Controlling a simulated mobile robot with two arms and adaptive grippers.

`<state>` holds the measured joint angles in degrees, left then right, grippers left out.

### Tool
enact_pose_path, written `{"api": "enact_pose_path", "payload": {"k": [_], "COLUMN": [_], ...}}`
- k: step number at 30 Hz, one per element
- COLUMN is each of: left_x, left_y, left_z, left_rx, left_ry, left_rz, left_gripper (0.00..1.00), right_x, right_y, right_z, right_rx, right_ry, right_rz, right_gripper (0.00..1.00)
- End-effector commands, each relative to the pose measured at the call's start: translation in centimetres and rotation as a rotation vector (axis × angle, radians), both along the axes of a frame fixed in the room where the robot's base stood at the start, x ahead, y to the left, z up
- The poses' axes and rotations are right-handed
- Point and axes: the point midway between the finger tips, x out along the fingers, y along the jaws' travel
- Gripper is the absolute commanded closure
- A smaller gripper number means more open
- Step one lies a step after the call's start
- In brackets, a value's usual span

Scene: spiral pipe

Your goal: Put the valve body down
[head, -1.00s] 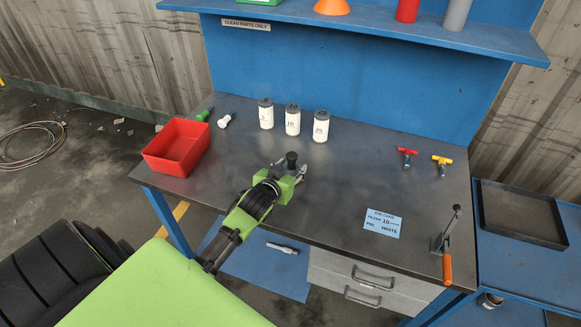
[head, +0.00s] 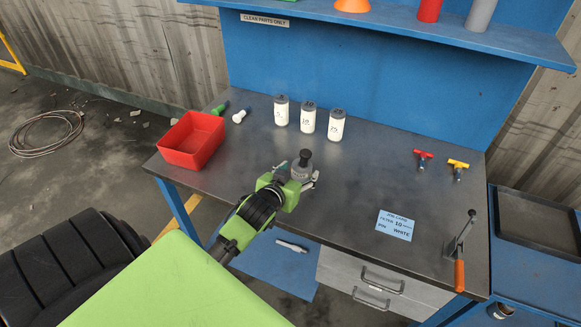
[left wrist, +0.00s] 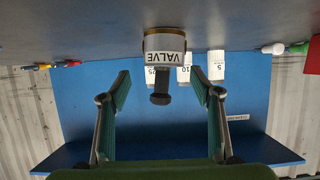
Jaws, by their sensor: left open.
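The valve body (head: 302,170) stands upright on the bench top near its front edge, a grey body with a dark knob on top. In the left wrist view, which is upside down, the valve body (left wrist: 165,43) shows a white VALVE label, a brassy ring at its base and a dark stem. My left gripper (head: 297,175) is open in front of it, low over the bench. In the left wrist view the green fingers of the left gripper (left wrist: 160,88) are spread wide, apart from the valve body. My right gripper is not in view.
A red bin (head: 192,139) stands left on the bench (head: 345,185). Three white filter bottles (head: 307,118) stand behind the valve body. A job card (head: 395,225) and a lever tool (head: 460,250) lie to the right. Red and yellow T-handled parts (head: 424,160) lie at the back right.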

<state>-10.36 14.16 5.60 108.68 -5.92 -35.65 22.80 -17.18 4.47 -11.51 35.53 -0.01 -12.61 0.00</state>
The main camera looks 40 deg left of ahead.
Motion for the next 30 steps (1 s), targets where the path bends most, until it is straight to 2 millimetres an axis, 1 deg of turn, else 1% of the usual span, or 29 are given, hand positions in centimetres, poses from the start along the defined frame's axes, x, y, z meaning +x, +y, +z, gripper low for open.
{"api": "enact_pose_path", "payload": {"k": [1,6,9,12,17,30], "left_x": [-1.0,-3.7,-4.8,-5.5,-6.0,-5.9], "left_y": [-0.3,-0.9,-1.2,-1.4,-1.5,-1.5], "left_z": [0.2,1.6,2.1,2.5,2.8,2.8], "left_rx": [-0.001,-0.001,-0.001,0.0,0.0,0.0], "left_ry": [0.001,0.0,0.001,0.0,0.0,0.0], "left_rz": [0.0,0.0,0.0,0.0,0.0,0.0], "left_gripper": [0.42,0.42,0.42,0.42,0.42,0.42], "right_x": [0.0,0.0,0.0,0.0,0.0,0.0], "right_y": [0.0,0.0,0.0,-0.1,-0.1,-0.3], "right_z": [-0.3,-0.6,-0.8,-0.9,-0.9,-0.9], "right_rx": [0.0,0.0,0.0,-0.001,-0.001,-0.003], "right_ry": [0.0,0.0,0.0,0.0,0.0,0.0], "right_rz": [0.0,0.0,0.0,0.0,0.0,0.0], "right_gripper": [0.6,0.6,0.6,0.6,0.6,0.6]}}
